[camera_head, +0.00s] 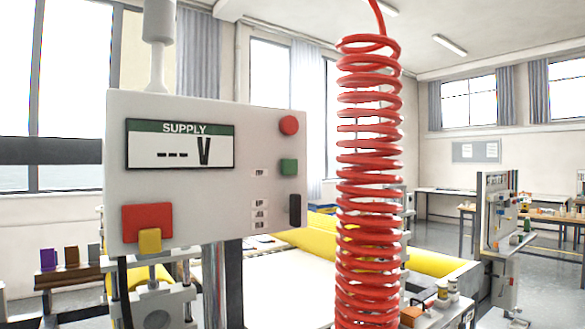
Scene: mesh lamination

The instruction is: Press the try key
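A light grey control panel (225,225) faces me on a post. Its display (180,145) reads "SUPPLY" and "--- V". A red round button (289,125) sits at its upper right, with a green square key (289,167) below it. A dark switch (295,210) is lower, beside small stacked labels. A small label (260,173) stands left of the green key; its letters are too small to read surely, so I cannot tell which key is the try key. A red block (147,222) and a yellow block (150,241) are at lower left. Neither gripper shows.
A red coiled hose (368,180) hangs close in front, right of the panel. Behind are yellow rolls (435,262) and a pale flat bed (285,290). Small jars (443,289) stand at lower right. Another machine (497,220) and benches are farther back, with open floor between.

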